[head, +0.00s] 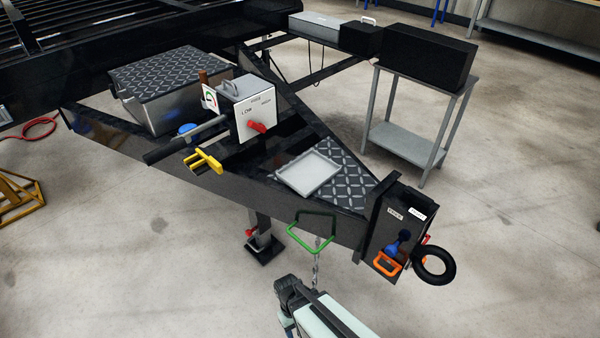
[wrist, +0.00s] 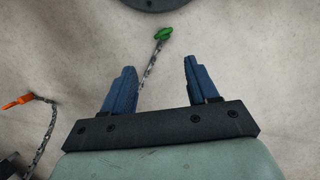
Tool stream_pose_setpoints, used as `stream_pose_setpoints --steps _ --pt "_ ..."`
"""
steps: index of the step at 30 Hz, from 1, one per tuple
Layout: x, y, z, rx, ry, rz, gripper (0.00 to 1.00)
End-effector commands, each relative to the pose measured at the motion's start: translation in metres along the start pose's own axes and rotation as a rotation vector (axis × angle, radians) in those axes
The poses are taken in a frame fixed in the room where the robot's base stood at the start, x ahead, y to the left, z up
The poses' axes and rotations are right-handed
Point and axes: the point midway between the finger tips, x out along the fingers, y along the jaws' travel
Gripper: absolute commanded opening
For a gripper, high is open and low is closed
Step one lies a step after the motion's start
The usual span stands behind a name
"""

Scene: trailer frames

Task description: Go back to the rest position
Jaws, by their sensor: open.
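My gripper (head: 288,288) is at the bottom centre of the head view, low in front of the trailer's black frame. The wrist view shows its two blue fingers (wrist: 159,72) spread apart, with nothing held between them. A green hook (wrist: 163,33) on a chain lies beyond the fingertips in that view, apart from them. The fingertips are hard to make out in the head view.
The coupler box (head: 397,228) carries an orange hook (head: 386,265) and a black ring (head: 434,266) to the right. A jack leg (head: 262,240) stands to the left. A white tray (head: 309,172) lies on the drawbar. Bare floor is clear at lower left and right.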

Motion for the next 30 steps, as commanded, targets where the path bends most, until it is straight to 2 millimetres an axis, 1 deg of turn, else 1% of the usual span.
stream_pose_setpoints --steps 1,6,12,16,18,22,24,30 --pt "0.010 0.012 0.016 0.033 -0.025 -0.012 0.59" --pt "0.038 0.040 0.056 0.127 -0.092 -0.051 0.59" --pt "0.069 0.064 0.097 0.235 -0.163 -0.105 0.59" --pt "0.086 0.074 0.120 0.303 -0.203 -0.144 0.59" --pt "0.094 0.079 0.131 0.339 -0.220 -0.165 0.59" --pt "0.104 0.087 0.145 0.395 -0.240 -0.198 0.59" --pt "0.106 0.091 0.148 0.420 -0.243 -0.211 0.59" --pt "0.107 0.099 0.152 0.458 -0.241 -0.230 0.59"
